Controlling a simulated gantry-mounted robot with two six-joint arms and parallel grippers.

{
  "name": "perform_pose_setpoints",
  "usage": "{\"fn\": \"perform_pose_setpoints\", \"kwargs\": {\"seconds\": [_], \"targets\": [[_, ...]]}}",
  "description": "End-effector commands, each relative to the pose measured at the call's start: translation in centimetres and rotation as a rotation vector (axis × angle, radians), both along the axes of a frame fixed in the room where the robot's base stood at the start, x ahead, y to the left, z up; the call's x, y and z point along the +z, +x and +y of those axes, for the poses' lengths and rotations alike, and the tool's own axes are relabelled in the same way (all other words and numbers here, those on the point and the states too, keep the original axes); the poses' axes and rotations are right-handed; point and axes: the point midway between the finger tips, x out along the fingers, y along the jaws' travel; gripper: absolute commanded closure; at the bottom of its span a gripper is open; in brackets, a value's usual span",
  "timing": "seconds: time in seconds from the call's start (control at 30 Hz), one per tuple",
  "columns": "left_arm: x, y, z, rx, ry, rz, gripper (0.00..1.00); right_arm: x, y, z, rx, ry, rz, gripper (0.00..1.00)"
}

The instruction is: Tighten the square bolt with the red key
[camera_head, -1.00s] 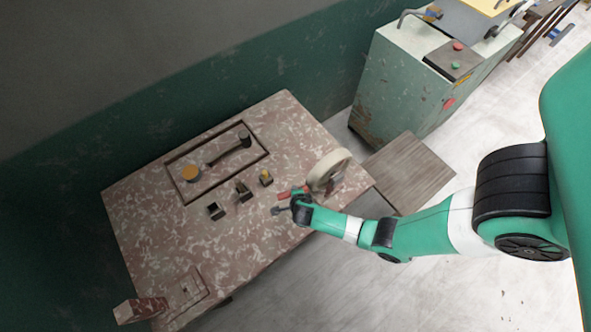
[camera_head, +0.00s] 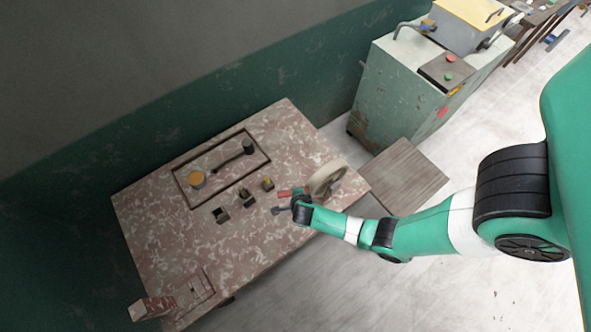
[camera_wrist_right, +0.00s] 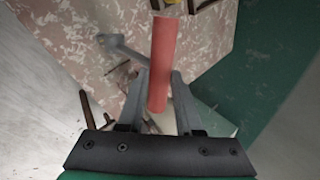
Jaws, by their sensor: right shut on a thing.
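The red key's handle (camera_head: 290,192) is in my right gripper (camera_head: 296,203), over the front right part of the table. In the right wrist view the red handle (camera_wrist_right: 163,62) stands between the two grey fingers of the gripper (camera_wrist_right: 162,88), which is shut on it. A grey metal piece (camera_head: 280,211) sticks out to the left of the gripper. It also shows left of the handle in the wrist view (camera_wrist_right: 120,46); it looks like the key's shaft. I cannot pick out the square bolt for certain. My left gripper is not in view.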

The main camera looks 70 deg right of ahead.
Motion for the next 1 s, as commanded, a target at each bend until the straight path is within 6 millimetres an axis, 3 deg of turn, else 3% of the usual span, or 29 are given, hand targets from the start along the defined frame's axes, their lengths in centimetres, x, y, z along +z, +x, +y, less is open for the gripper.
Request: {"fn": "perform_pose_setpoints", "kwargs": {"seconds": [0.03, 0.47, 1.0], "targets": [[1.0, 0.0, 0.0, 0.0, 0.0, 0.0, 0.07, 1.0, 0.0, 0.0, 0.001, 0.0, -0.001, 1.0], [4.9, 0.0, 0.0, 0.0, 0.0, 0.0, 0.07, 4.9, 0.0, 0.0, 0.001, 0.0, -0.001, 1.0], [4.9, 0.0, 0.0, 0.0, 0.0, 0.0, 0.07, 4.9, 0.0, 0.0, 0.001, 0.0, -0.001, 1.0]]}}
